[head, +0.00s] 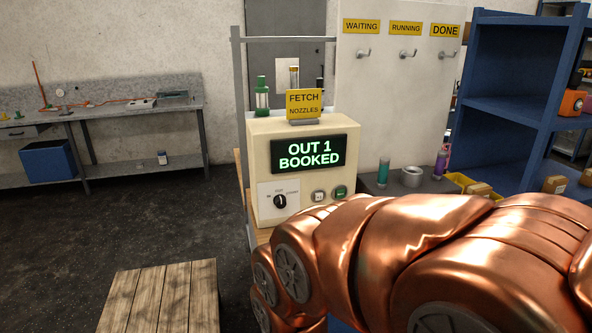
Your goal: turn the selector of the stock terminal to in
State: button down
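The stock terminal (305,218) is a cream box on a stand in the middle of the head view. Its dark screen (315,154) reads "OUT 1 BOOKED" in green. The selector (280,201) is a black knob on a white plate at the lower left of the terminal's front. Small labels stand around it, one at left, one above and one at right. Its pale pointer mark looks roughly upright, towards the upper label, but it is very small. My copper arm fills the lower right, in front of the terminal's lower right part. My gripper is out of the picture.
A yellow "FETCH NOZZLES" sign (304,104) stands on top. A wooden pallet or crate top (160,297) lies at lower left. A blue shelf (510,95) stands at right, a workbench (110,113) at far left. Open floor lies between.

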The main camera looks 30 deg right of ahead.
aim_at(279, 201)
jog(key=z, duration=0.1)
jog(key=k, duration=1)
jog(key=u, duration=0.85)
jog(key=i, duration=1.45)
jog(key=z, duration=0.75)
